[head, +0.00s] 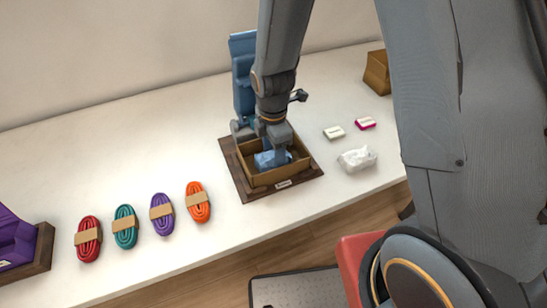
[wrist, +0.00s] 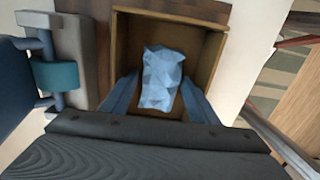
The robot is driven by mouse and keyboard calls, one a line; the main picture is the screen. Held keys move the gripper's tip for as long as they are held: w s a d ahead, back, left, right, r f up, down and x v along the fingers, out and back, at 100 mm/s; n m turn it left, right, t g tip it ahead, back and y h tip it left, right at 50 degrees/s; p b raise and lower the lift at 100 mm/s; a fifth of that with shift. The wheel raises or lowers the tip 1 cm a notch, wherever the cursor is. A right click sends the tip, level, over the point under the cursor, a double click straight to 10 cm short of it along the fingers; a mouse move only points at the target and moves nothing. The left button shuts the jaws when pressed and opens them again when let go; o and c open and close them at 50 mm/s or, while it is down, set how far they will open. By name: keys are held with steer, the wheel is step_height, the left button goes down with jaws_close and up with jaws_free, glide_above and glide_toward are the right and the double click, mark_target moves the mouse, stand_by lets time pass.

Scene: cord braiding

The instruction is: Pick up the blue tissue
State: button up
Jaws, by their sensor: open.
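The blue tissue (wrist: 161,79) is a crumpled light-blue piece lying in an open brown box (wrist: 209,59). In the head view the tissue (head: 266,160) shows partly inside the box (head: 262,181), and my gripper covers some of it. My gripper (wrist: 160,92) is open, with one finger on each side of the tissue in the wrist view. In the head view my gripper (head: 281,156) reaches down into the box from above. I cannot tell whether the fingers touch the tissue.
The box sits on a dark wooden base (head: 238,180). A blue stand (head: 243,85) rises behind it. A white crumpled tissue (head: 357,159) and small packets (head: 334,133) lie to the right. Several cord bundles (head: 162,213) lie left, with clear table between.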

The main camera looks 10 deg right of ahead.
steer(key=c, duration=0.8)
